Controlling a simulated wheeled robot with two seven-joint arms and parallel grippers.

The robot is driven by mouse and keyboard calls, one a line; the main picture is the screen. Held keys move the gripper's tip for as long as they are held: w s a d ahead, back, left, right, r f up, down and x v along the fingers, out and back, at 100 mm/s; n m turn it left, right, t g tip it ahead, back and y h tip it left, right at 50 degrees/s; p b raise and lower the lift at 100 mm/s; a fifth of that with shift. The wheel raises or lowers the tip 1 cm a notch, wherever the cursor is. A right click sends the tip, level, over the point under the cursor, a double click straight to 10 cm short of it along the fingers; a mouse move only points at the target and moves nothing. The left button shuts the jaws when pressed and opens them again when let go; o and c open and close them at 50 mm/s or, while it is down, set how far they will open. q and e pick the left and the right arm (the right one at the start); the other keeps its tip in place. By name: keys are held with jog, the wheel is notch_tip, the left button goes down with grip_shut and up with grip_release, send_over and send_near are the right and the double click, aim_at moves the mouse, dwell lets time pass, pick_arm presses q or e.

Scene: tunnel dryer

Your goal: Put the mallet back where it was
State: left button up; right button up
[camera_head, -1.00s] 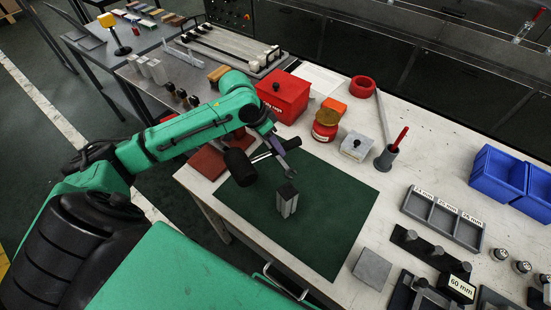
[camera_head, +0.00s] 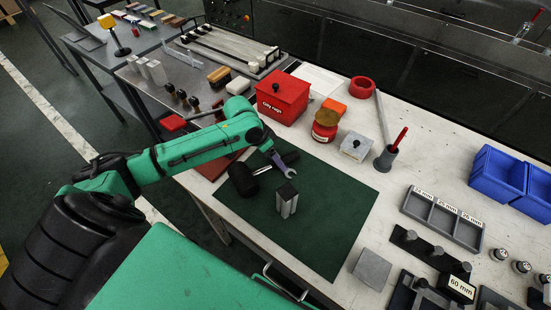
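The mallet has a black head (camera_head: 243,179) and a handle that runs up to the right. It is low over the left part of the dark green mat (camera_head: 322,232); I cannot tell whether it touches the mat. My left gripper (camera_head: 286,170) is across the handle and appears shut on it, hiding part of it. A grey block with a dark top (camera_head: 287,201) stands upright on the mat, just below and apart from my gripper. My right gripper is not in view.
A red box (camera_head: 283,98), a red jar (camera_head: 325,124) and a grey cup with a red-handled tool (camera_head: 386,158) stand behind the mat. A dark red board lies partly under my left arm. The mat's right part is clear.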

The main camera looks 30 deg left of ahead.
pick_arm(q)
jog(key=shift+r, duration=0.1)
jog(key=v, duration=1.2)
jog(key=shift+w, duration=0.1)
